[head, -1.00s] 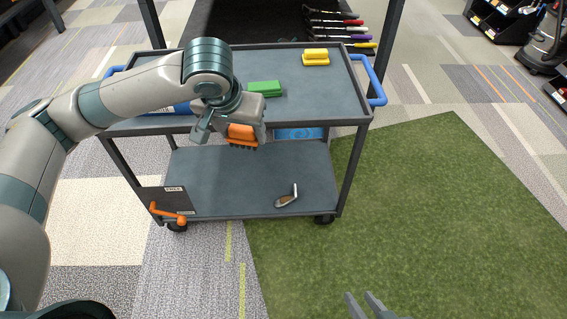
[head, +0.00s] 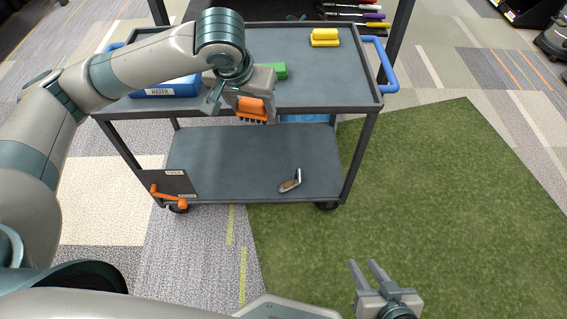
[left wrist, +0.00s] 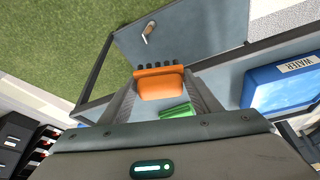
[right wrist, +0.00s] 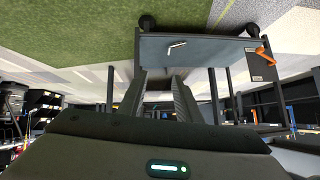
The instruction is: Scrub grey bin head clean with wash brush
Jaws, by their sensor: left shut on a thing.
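The orange wash brush (head: 252,110), bristles outward, is held between the fingers of my left gripper (head: 240,104), above the cart's front edge. It also shows between the fingers in the left wrist view (left wrist: 160,86). A small grey club head (head: 291,181) lies on the cart's lower shelf, well below and right of the brush and apart from it. It also shows in the left wrist view (left wrist: 148,33) and the right wrist view (right wrist: 177,45). My right gripper (head: 367,268) is open and empty over the green mat, in front of the cart.
On the cart's top (head: 300,85) are a blue WATER tub (head: 165,87), a green block (head: 279,71) and a yellow block (head: 325,38). A labelled dark panel (head: 178,181) with an orange handle (head: 168,196) is at the lower left. The green mat (head: 440,190) is clear.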

